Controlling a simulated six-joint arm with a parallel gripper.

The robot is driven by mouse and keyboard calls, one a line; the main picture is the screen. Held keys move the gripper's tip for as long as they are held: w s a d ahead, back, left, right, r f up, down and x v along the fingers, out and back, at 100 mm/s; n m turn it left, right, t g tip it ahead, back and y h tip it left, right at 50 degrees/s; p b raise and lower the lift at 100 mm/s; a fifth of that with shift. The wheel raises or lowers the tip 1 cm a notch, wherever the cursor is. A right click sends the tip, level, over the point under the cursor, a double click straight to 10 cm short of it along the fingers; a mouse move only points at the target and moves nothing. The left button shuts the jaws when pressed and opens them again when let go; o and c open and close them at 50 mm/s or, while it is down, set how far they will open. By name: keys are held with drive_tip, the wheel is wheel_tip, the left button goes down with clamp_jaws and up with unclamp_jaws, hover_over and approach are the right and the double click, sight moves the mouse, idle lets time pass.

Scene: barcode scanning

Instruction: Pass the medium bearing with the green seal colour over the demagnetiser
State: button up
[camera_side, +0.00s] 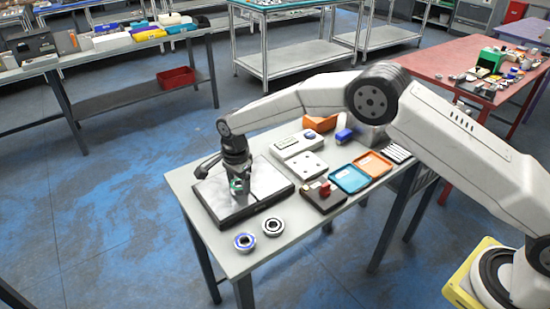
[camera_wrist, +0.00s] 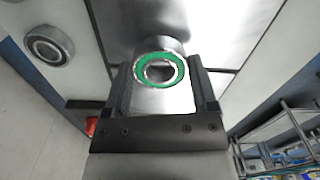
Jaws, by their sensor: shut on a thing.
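The bearing with the green seal (camera_wrist: 147,80) is held between the two fingers of my gripper (camera_wrist: 162,85) in the wrist view, its green face toward the camera. In the side view, my gripper (camera_side: 238,186) points down, with a bit of green showing at its fingertips. It is low over a flat device with a dark base and shiny metal top (camera_side: 212,198), which looks like the demagnetiser. I cannot tell whether the bearing touches that top.
To the right of the flat device stand a white box (camera_side: 298,144), a light plate with holes (camera_side: 306,165), a dark block with red parts (camera_side: 323,195), a blue tray (camera_side: 349,179) and an orange tray (camera_side: 373,164). The table's front left corner is clear.

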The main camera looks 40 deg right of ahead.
sight(266, 179)
drive_tip(key=shift+d, duration=4.35)
drive_tip(key=shift+r, duration=0.15)
wheel_tip(266, 179, up, 13)
drive_tip(key=shift+r, duration=0.15)
drive_tip(key=shift+d, duration=0.15)
